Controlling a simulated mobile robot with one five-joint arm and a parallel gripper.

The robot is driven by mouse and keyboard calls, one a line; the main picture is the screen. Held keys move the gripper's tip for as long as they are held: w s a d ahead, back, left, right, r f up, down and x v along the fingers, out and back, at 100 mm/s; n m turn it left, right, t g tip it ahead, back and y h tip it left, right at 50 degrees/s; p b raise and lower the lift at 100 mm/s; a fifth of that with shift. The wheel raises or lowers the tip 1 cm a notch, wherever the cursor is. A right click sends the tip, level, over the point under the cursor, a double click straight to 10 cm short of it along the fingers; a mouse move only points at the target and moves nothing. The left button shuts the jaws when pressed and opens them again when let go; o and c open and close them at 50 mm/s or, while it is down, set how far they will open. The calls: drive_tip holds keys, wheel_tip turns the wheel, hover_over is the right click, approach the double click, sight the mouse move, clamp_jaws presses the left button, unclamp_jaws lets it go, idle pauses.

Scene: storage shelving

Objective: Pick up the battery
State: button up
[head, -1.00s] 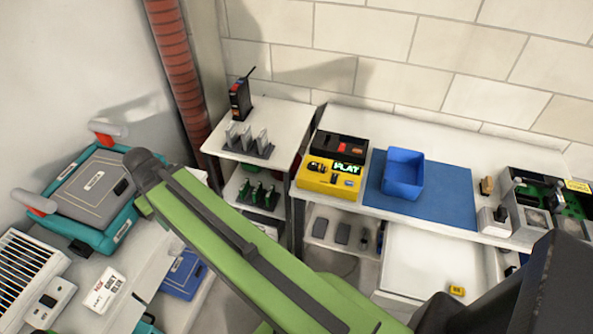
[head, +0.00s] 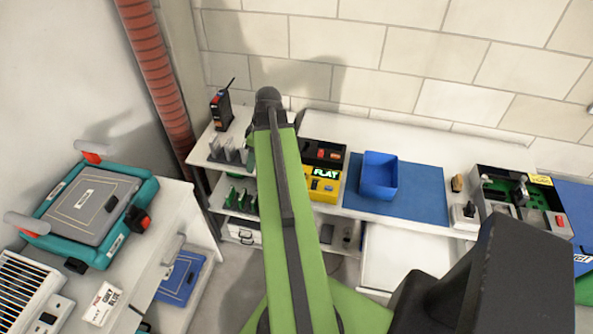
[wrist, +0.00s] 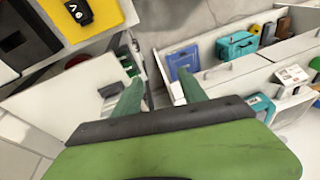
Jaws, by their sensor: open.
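My gripper (wrist: 160,88) shows in the wrist view as two green fingers standing apart, with nothing between them. In the head view my green arm reaches up the middle and the fingers are not visible. I cannot make out for certain which item is the battery. A yellow box marked FLAT (head: 325,184) with small items in it stands on the bench right of my arm. Grey upright blocks (head: 228,152) stand in a rack on the left shelf top, and green items (head: 240,199) stand on the shelf below. My arm hides part of these shelves.
A blue bin (head: 379,176) stands on a blue mat (head: 425,195). A grey tray with a green board (head: 515,192) is at the right. A teal case (head: 90,210) and a white vented unit (head: 28,295) fill the left bench. A radio (head: 221,110) stands behind.

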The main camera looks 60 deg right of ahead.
drive_tip(key=s+d+r+n+t+p, duration=0.1)
drive_tip(key=s+d+r+t+p, duration=0.3)
drive_tip(key=s+d, duration=1.2)
drive_tip(key=shift+g+h, duration=0.3)
drive_tip(key=shift+g, duration=0.6)
drive_tip(key=b+x, duration=0.3)
drive_tip(key=b, duration=0.1)
drive_tip(key=a+b+x, duration=0.1)
drive_tip(key=b+x, duration=0.3)
drive_tip(key=s+b+x, duration=0.1)
drive_tip(key=b+x, duration=0.3)
drive_tip(key=shift+s+a+f, duration=0.1)
drive_tip(key=shift+a, duration=0.15)
drive_tip(key=shift+f+b, duration=0.3)
drive_tip(key=shift+b, duration=0.2)
drive_tip(key=shift+w+a+r, duration=0.1)
drive_tip(key=shift+w, duration=0.15)
drive_tip(key=b+x, duration=0.4)
drive_tip(key=x, duration=0.1)
drive_tip(key=shift+w+b, duration=0.1)
drive_tip(key=shift+b, duration=0.3)
clamp_jaws()
